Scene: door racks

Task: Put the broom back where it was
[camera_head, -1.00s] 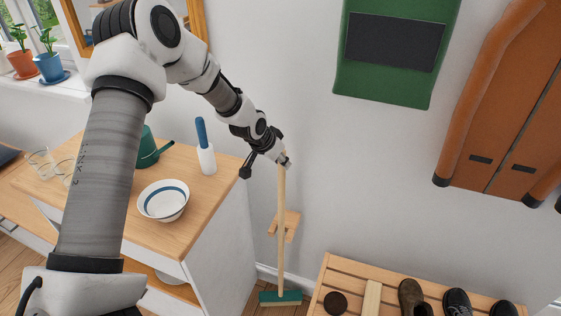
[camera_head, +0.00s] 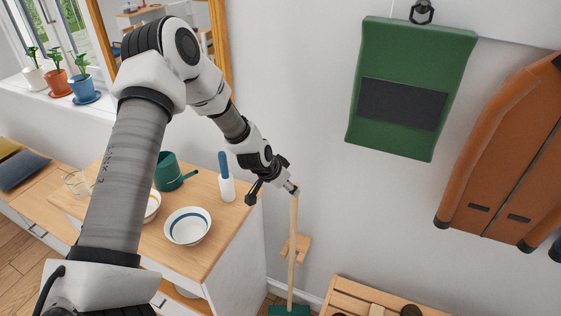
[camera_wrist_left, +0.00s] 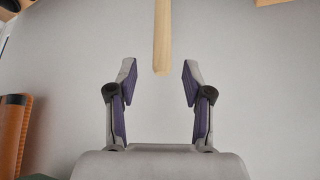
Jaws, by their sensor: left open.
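The broom (camera_head: 293,250) stands upright against the wall, its wooden handle rising from a green head (camera_head: 289,310) at the lower picture edge. A small wooden wall bracket (camera_head: 297,248) sits by the handle at mid height; I cannot tell whether it holds the handle. My left gripper (camera_head: 293,190) is at the handle's top end. In the left wrist view, the gripper (camera_wrist_left: 160,82) is open, and the handle end (camera_wrist_left: 162,45) shows between and just beyond the fingertips, touching neither finger. My right gripper is not in view.
A slatted shoe rack (camera_head: 350,296) is at lower right. A green bag (camera_head: 410,90) and brown jacket (camera_head: 505,160) hang right.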

